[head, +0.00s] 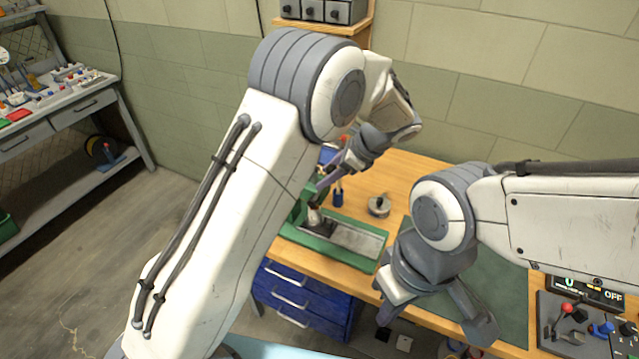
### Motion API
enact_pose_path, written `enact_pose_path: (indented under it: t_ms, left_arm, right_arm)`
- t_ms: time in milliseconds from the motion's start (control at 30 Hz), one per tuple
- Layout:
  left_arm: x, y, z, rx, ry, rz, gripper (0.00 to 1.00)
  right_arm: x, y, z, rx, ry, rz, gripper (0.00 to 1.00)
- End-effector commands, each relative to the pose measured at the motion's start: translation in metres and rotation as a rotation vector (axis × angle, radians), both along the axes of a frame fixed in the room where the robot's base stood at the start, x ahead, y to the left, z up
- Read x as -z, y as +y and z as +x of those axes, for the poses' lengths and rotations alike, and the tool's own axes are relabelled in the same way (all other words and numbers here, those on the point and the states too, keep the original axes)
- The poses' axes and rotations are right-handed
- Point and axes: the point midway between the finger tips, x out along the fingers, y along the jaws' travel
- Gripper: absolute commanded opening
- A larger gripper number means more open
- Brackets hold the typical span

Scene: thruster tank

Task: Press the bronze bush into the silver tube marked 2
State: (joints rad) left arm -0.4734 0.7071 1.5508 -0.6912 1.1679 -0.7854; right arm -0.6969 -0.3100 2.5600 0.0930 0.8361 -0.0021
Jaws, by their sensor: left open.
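My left gripper (328,180) is open above the back left of the workbench, over a green tray (330,253). A small upright piece (313,217), pale with a darker base, stands in the tray just below its fingers. I cannot tell whether it is the bush or a tube, or whether the fingers touch it. My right gripper (432,318) has its fingers spread wide over the bench's front edge, with nothing seen between them. I cannot make out the bronze bush or a tube marked 2; my arms hide part of the bench.
A round grey metal part (379,207) stands behind the tray, near a blue upright item (338,198). A dark green mat (500,283) covers the bench's right part. A control box (580,325) with a red-knobbed lever and an "OFF" display is at right. Blue drawers (300,295) are below.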

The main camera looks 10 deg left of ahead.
Motion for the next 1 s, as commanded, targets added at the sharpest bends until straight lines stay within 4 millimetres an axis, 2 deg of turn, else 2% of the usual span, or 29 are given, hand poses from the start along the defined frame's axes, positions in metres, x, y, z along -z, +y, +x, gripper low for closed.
enact_pose_path:
  t_ms: [33, 300, 667, 700, 833, 867, 1000]
  left_arm:
    - [-0.006, -0.008, -0.001, 0.004, -0.005, -0.003, 0.58]
    - [-0.041, -0.032, -0.008, 0.001, 0.000, -0.001, 0.58]
    - [-0.049, -0.036, -0.010, 0.000, 0.003, 0.001, 0.58]
    - [-0.049, -0.036, -0.010, 0.000, 0.003, 0.001, 0.55]
    - [-0.052, -0.036, -0.010, 0.000, 0.003, 0.001, 0.05]
    - [-0.054, -0.036, -0.010, 0.000, 0.003, 0.001, 0.00]
    - [-0.052, -0.038, -0.022, -0.026, -0.010, -0.038, 0.00]
  right_arm:
    - [0.007, 0.000, 0.000, 0.001, 0.000, 0.000, 0.00]
    - [0.017, 0.000, 0.000, 0.003, 0.000, 0.000, 0.00]
    - [0.018, 0.000, 0.000, 0.003, 0.000, 0.000, 0.00]
    - [0.018, 0.000, 0.000, 0.003, 0.000, 0.000, 0.00]
    - [0.015, 0.000, 0.000, 0.003, 0.000, 0.000, 0.00]
    - [0.013, 0.000, 0.000, 0.003, 0.000, 0.000, 0.00]
    - [0.018, 0.000, 0.000, 0.003, 0.000, 0.000, 0.00]
